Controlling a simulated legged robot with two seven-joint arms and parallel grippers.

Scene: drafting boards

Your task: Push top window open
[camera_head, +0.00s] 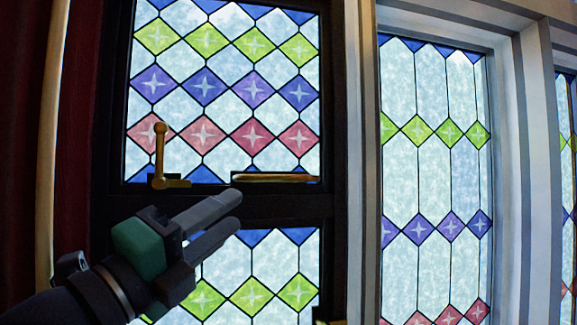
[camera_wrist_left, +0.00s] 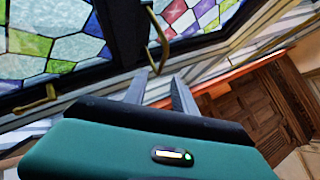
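The top window (camera_head: 222,115) is a stained-glass pane with green, purple and red diamonds in a dark frame, at upper left of the head view. It looks flush with its frame. An upright brass handle (camera_head: 160,155) stands at its lower left, and a horizontal brass bar (camera_head: 275,178) lies along its bottom edge. My left gripper (camera_head: 238,210) is just below that edge, in front of the dark crossbar, pointing right. Its fingers are apart and empty, as the left wrist view (camera_wrist_left: 160,88) also shows. Contact with the frame cannot be told. My right gripper is out of view.
A lower stained-glass window (camera_head: 255,275) lies below the crossbar, partly behind my left gripper. A tall neighbouring window (camera_head: 432,170) stands to the right past a pale post (camera_head: 361,170). A dark red curtain (camera_head: 75,130) hangs at the left. The left wrist view shows brown wood panelling (camera_wrist_left: 245,105).

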